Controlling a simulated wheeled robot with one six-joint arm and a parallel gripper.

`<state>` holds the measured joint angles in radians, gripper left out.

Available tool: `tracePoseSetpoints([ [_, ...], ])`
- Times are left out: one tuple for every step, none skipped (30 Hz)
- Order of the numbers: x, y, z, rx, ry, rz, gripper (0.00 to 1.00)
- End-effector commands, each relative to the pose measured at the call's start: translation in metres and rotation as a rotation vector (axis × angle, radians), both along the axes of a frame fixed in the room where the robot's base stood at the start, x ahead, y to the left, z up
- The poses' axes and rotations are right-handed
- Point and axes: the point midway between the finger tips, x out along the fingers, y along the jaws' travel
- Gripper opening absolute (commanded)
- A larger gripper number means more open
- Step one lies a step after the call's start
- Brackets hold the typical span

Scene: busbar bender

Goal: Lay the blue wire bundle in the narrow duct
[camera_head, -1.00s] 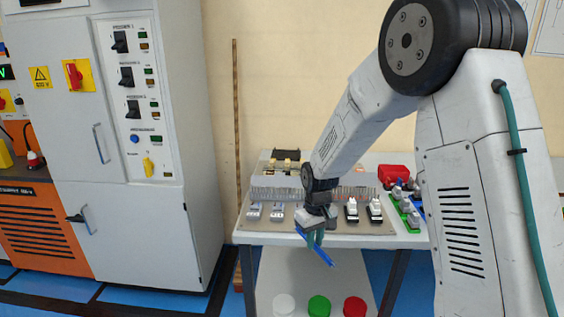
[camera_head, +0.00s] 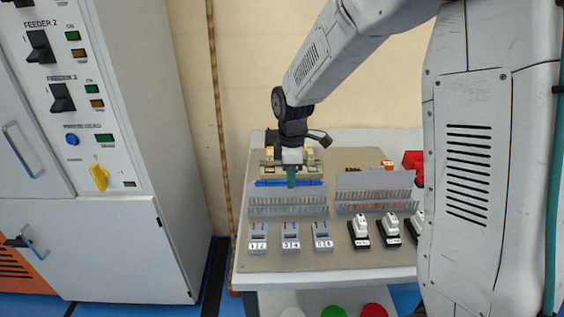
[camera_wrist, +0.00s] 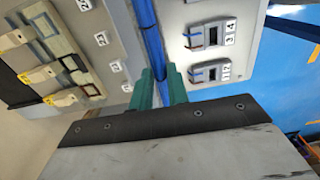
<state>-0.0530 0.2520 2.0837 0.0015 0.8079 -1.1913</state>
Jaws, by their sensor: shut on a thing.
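My gripper (camera_head: 291,180) is shut on the blue wire bundle (camera_head: 262,184), with green fingertips pointing down over the panel. The bundle lies roughly level across the head view, sticking out on both sides of the fingers. In the wrist view the bundle (camera_wrist: 148,30) runs between the green fingers (camera_wrist: 158,88). A grey slotted duct (camera_head: 288,207) stands at the left of the panel, just in front of the bundle in the picture; contact cannot be told. A second slotted duct (camera_head: 375,200), with orange wires in it, is at the right. I cannot tell which is narrower.
Grey terminal devices (camera_head: 291,238) and black-and-white devices (camera_head: 359,232) line the panel front. Beige blocks (camera_head: 305,168) sit behind the gripper and show in the wrist view (camera_wrist: 55,100). A red item (camera_head: 413,160) is at the right. A cabinet (camera_head: 95,235) stands left of the table (camera_head: 330,275).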

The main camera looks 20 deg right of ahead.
Motion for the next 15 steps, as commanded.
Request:
tracePoseSetpoints([
  [-0.001, 0.000, 0.000, 0.000, 0.000, 0.010, 0.00],
  [-0.001, 0.000, 0.000, 0.000, 0.000, 0.013, 0.00],
  [-0.001, 0.000, -0.001, 0.000, 0.001, 0.015, 0.00],
  [-0.001, -0.001, -0.002, 0.000, 0.001, 0.015, 0.00],
  [-0.001, -0.001, -0.004, 0.000, 0.002, 0.015, 0.00],
  [-0.001, -0.001, -0.006, 0.000, 0.002, 0.014, 0.00],
  [-0.001, -0.001, -0.008, 0.000, 0.002, 0.014, 0.00],
  [-0.001, -0.001, -0.011, 0.000, 0.002, 0.013, 0.00],
  [-0.001, -0.002, -0.015, 0.000, 0.002, 0.013, 0.00],
  [-0.001, -0.002, -0.018, 0.000, 0.002, 0.012, 0.00],
  [-0.001, -0.002, -0.021, 0.000, 0.003, 0.012, 0.00],
  [-0.001, -0.001, -0.025, 0.000, 0.003, 0.012, 0.00],
  [-0.001, -0.001, -0.028, 0.000, 0.002, 0.012, 0.00],
  [-0.001, -0.001, -0.031, 0.000, 0.002, 0.012, 0.00],
  [-0.001, -0.001, -0.035, 0.000, 0.002, 0.012, 0.00],
])
